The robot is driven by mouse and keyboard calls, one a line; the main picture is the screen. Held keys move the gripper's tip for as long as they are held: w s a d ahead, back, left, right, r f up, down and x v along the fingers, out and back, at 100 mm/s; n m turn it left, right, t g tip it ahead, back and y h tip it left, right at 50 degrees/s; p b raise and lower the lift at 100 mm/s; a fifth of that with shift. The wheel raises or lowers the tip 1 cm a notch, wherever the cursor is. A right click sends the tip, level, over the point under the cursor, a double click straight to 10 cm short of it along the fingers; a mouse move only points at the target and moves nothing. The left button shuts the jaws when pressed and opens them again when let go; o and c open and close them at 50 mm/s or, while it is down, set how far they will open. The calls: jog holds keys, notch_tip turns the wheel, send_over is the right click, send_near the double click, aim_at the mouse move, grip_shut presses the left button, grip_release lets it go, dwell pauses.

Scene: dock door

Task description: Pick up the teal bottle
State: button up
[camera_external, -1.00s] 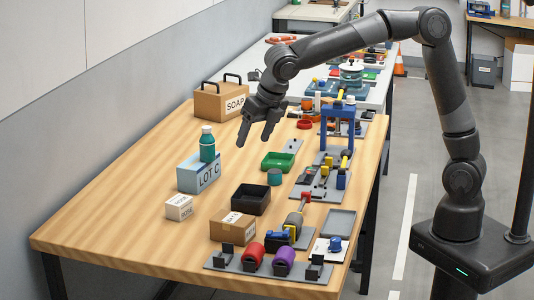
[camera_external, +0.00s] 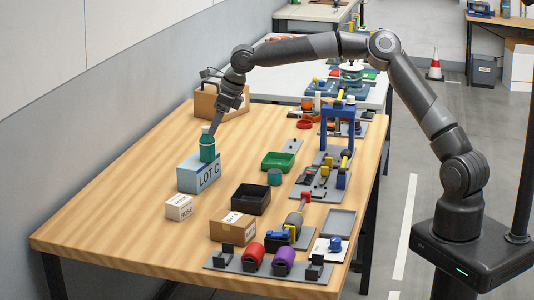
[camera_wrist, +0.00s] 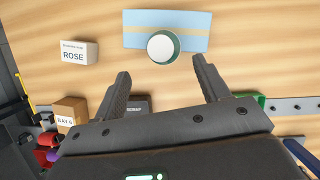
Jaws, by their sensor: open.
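The teal bottle (camera_external: 207,150) with a white cap stands upright on the light blue LOT C box (camera_external: 199,177), at the left of the wooden table. In the wrist view the bottle (camera_wrist: 162,47) is seen from above, its round white cap covering most of it. My gripper (camera_external: 214,128) is just above and behind the bottle in the external view, pointing down. In the wrist view its two fingers (camera_wrist: 161,67) are spread and empty, with the bottle just beyond the fingertips and roughly centred between them. I cannot tell whether a finger touches the bottle.
A small white ROSE box (camera_external: 179,207) stands left of the LOT C box. A brown SOAP box (camera_external: 221,101) with black handles is behind. A black bin (camera_external: 251,199) and a green tray (camera_external: 278,161) lie to the right. Bare wood surrounds the LOT C box.

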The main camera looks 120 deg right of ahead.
aim_at(207, 143)
jog(key=x, duration=0.8)
jog(key=shift+s+d+r, duration=0.1)
jog(key=shift+s+d, duration=0.05)
jog(key=shift+d, duration=0.15)
jog(key=shift+c, duration=0.6)
jog(key=c, duration=1.1)
jog(key=shift+c, duration=0.2)
